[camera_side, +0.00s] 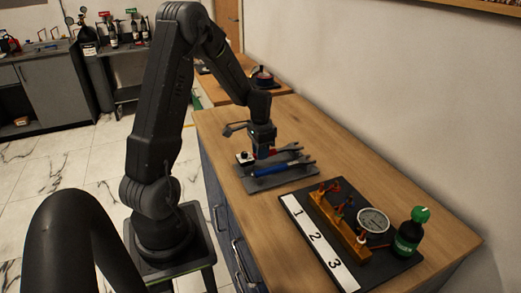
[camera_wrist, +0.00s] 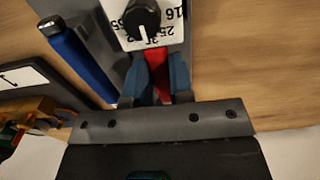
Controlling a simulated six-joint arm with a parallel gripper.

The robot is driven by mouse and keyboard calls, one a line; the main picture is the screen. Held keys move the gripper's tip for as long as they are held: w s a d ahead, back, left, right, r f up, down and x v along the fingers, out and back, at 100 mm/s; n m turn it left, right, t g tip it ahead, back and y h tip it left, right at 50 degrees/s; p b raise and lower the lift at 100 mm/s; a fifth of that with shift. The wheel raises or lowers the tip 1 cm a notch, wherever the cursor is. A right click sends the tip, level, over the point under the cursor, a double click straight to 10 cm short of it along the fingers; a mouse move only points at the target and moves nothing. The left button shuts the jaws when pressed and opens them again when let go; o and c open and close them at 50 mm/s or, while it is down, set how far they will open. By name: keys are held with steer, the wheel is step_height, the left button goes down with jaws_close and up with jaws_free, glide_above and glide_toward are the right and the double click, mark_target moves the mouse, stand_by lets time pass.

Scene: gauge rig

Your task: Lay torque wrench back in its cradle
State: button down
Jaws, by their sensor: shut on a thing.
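My gripper (camera_side: 263,151) is low over the dark grey tray on the bench, its jaws shut on a red handle. It also shows in the wrist view (camera_wrist: 162,78), with the red handle (camera_wrist: 160,76) between its two blue-grey fingers. I take this to be the torque wrench (camera_side: 271,153); most of it is hidden by the jaws. A blue-handled wrench (camera_side: 270,170) lies along the near side of the tray (camera_side: 262,184); its blue handle (camera_wrist: 82,62) is left of the fingers in the wrist view. I cannot tell whether the held wrench touches its cradle.
A white dial block with a black knob (camera_side: 244,157) stands at the tray's left end, close beyond my fingers in the wrist view (camera_wrist: 143,18). A numbered dark board (camera_side: 318,246) to the right carries a gauge (camera_side: 373,220) and green-capped bottle (camera_side: 408,238). Bare wood (camera_side: 335,150) lies behind.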

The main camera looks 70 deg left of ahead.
steer(key=shift+f, duration=0.2)
steer(key=c, duration=0.9)
jaws_free()
steer(key=shift+c, duration=0.2)
step_height(320, 180, up, 14)
steer(key=s+d+r+t+y, duration=0.1)
steer(key=s+d+r, duration=0.15)
steer(key=d, duration=0.55)
steer(key=s+d+r+t, duration=0.15)
steer(key=d+r, duration=0.25)
steer(key=d, duration=0.4)
steer(key=s+d+t+h, duration=0.1)
steer(key=s+d+t, duration=0.2)
steer(key=s+d, duration=0.4)
steer(key=d, duration=0.3)
steer(key=shift+s+d, duration=0.2)
steer(key=shift+s, duration=0.15)
